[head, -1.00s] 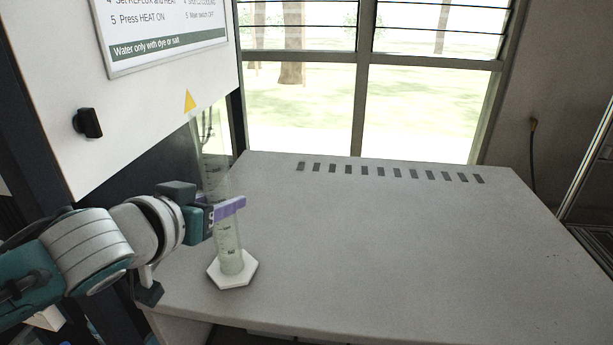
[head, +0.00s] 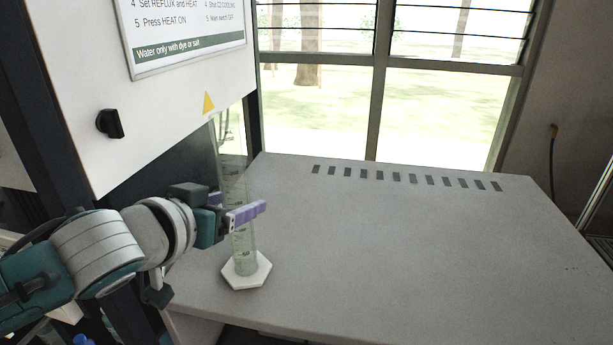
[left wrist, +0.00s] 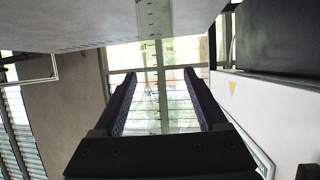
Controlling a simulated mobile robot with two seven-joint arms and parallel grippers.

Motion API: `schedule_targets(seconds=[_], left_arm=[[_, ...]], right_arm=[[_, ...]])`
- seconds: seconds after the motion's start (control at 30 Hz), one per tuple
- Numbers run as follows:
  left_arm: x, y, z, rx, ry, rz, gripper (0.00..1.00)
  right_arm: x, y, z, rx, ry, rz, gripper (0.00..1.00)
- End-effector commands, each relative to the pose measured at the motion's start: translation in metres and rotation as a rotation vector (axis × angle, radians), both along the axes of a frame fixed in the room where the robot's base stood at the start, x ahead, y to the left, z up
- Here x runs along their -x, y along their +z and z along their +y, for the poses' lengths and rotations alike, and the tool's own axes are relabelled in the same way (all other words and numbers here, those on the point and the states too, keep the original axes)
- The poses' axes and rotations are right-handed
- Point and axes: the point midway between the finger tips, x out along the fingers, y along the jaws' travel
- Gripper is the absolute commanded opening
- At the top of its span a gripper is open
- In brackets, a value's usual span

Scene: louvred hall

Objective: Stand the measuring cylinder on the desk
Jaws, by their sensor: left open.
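The measuring cylinder (head: 245,240) is clear, with a white hexagonal base (head: 246,277). It stands upright on the grey desk (head: 380,250), near its front left corner. My left gripper (head: 249,214) is around the cylinder's middle height, its purple fingers open; the near finger crosses in front of the glass. In the left wrist view the graduated cylinder (left wrist: 153,22) shows between and beyond the two open fingers (left wrist: 162,82). Whether a finger touches the glass cannot be told. My right gripper is not in view.
A white cabinet panel with a black knob (head: 110,124) and an instruction sign (head: 190,35) rises at the left, close to my left arm. A row of dark slots (head: 400,178) runs along the desk's back, below the window. The desk is clear to the right.

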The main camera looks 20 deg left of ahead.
Motion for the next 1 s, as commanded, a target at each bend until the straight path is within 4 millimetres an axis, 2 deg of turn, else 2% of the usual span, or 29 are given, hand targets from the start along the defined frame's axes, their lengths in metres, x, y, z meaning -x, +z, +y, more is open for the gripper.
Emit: schedule_targets(seconds=[0.1,0.4,0.67,0.77,0.83,1.0], left_arm=[[0.022,0.012,-0.002,0.001,0.001,0.003,0.75],[0.078,0.034,-0.008,0.001,0.001,0.003,0.75],[0.1,0.041,-0.011,-0.002,0.007,0.013,0.75],[0.113,0.035,-0.014,-0.016,0.037,0.094,0.75],[0.128,0.028,-0.021,-0.029,0.054,0.203,0.75],[0.188,0.011,-0.056,-0.048,-0.018,0.55,0.75]], right_arm=[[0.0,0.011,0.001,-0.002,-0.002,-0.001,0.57],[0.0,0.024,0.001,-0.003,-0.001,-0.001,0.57],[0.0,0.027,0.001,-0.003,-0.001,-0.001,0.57],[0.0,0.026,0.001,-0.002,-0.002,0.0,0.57],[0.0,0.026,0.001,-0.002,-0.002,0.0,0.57],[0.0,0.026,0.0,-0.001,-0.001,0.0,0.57]])
